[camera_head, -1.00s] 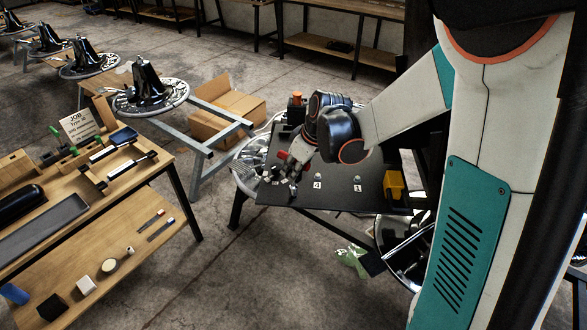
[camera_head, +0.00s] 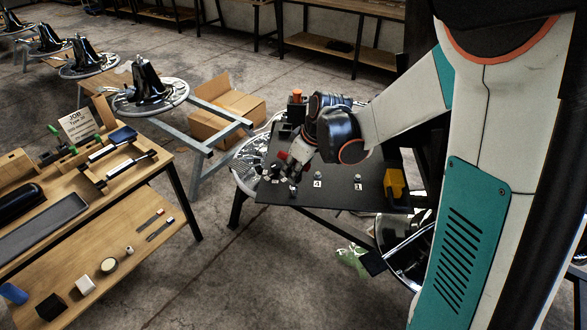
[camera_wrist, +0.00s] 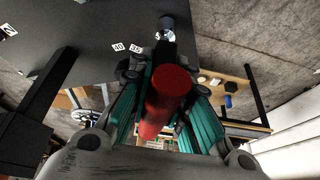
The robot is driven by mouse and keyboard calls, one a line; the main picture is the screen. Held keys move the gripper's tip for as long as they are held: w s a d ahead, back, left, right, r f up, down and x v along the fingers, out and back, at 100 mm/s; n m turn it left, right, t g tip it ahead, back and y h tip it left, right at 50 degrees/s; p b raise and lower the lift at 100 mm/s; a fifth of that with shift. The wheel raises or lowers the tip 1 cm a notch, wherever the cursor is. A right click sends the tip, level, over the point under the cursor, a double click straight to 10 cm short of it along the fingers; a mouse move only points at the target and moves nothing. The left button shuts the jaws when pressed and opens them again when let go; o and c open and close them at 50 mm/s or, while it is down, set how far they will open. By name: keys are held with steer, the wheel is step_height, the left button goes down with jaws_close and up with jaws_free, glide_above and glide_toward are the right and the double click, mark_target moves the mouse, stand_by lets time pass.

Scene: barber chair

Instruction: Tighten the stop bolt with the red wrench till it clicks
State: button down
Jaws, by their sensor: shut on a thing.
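My gripper (camera_head: 292,164) is low over the left part of a dark work plate (camera_head: 335,196). In the wrist view my gripper (camera_wrist: 163,72) is shut on the red wrench (camera_wrist: 168,88), its thick red handle between the fingers. The wrench's dark shaft runs away from the fingers toward a small blue-grey bolt head (camera_wrist: 167,21) on the plate, probably the stop bolt. The wrench's far end is at or just beside that head; I cannot tell whether it is seated. In the head view only a bit of red shows beside the gripper.
Number labels lie on the plate near the bolt. Two small studs stand by labels 4 (camera_head: 317,183) and 1 (camera_head: 358,187). A yellow block (camera_head: 394,184) stands at the plate's right edge. A wooden bench (camera_head: 85,185) with tools is at left, with open floor between.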

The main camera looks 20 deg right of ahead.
steer(key=shift+f, duration=0.3)
stand_by(0.4)
steer(key=m+h, duration=0.1)
steer(key=m, duration=0.3)
steer(key=shift+h+b, duration=0.3)
steer(key=shift+b, duration=0.1)
steer(key=shift+m, duration=0.3)
steer(key=shift+t, duration=0.3)
steer(key=m+h, duration=0.2)
steer(key=m, duration=0.2)
steer(key=shift+m, duration=0.3)
